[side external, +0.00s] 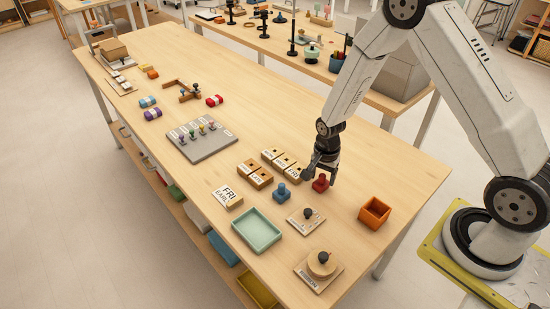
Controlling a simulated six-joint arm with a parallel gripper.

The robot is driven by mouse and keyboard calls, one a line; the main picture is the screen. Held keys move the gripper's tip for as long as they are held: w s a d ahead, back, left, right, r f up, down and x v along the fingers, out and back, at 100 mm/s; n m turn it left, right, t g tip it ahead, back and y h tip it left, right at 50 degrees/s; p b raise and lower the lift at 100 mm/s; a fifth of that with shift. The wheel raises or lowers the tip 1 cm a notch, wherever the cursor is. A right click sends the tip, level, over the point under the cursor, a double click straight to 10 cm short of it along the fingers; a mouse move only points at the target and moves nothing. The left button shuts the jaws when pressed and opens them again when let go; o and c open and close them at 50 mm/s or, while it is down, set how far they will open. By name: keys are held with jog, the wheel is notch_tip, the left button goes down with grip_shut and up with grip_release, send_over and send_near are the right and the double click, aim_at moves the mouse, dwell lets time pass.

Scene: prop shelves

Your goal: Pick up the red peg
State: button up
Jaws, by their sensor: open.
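The red peg (321,183) stands upright on the wooden table, to the right of a similar blue peg (281,190). My gripper (320,176) points down at the red peg, with its fingers low around or just beside the peg's top. The jaws are open. The view is too small to tell whether a finger touches the peg. The upper part of the red peg is partly hidden by the gripper.
Labelled wooden blocks (255,174) sit just left of my gripper. An orange open box (375,212) stands to the right. A knobbed board (305,221) and a pale green tray (257,235) lie in front. Bare table lies behind the blocks.

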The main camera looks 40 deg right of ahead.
jog(key=shift+f, duration=0.1)
dwell(0.4)
grip_shut()
dwell(0.3)
jog(key=shift+r, duration=0.85)
jog(key=s+a+r, duration=0.1)
jog(key=s+r, duration=1)
jog(key=s, duration=0.3)
jog(key=shift+a+r, duration=0.15)
jog(key=shift+a, duration=0.05)
